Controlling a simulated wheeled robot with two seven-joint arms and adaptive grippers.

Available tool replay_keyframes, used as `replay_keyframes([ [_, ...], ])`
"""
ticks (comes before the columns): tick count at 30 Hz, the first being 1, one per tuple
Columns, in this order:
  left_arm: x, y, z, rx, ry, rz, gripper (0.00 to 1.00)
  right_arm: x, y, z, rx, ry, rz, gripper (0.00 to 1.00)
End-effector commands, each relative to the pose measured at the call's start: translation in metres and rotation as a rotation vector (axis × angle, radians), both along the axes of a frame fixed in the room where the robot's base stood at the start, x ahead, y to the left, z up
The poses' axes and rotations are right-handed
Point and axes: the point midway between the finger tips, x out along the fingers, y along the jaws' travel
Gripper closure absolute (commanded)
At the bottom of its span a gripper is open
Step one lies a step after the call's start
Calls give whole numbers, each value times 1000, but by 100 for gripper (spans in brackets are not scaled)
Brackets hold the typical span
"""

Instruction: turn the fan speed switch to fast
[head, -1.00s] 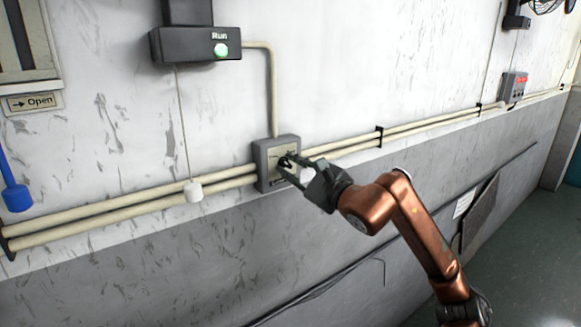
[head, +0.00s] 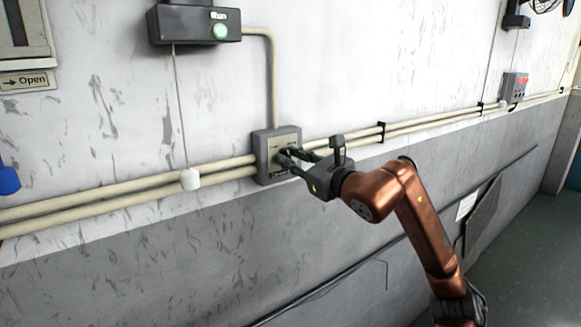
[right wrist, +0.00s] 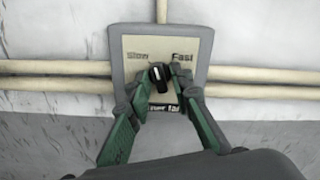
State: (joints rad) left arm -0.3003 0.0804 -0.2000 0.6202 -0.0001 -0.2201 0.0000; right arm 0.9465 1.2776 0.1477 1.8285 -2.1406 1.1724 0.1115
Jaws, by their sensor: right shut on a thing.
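The fan speed switch box (head: 262,158) is grey and fixed to the wall on the pipes. In the right wrist view its plate (right wrist: 135,60) reads "Slow" at left and "Fast" at right. The black knob (right wrist: 160,77) sits low between these words, with a light mark on its upper left side. My right gripper (head: 288,157) is at the front of the box and shut on the knob. Its green-grey fingers (right wrist: 160,88) come from both sides in the wrist view, and the tips partly hide the knob. My left gripper is not in view.
Pipes (head: 110,195) run along the wall on both sides of the box. A "Run" box (head: 180,25) with a green light is above left. A white pull weight (head: 190,180) hangs left of the switch. A grey box with red parts (head: 515,86) is far right.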

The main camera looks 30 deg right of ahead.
Motion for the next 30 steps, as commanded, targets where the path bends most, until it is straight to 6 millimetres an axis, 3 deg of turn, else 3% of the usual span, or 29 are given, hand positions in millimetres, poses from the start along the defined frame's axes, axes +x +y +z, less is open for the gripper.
replay_keyframes([
  [12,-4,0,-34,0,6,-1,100,0,1,-2,396,31,1,100],
  [30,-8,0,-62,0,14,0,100,0,1,-1,916,72,0,100],
])
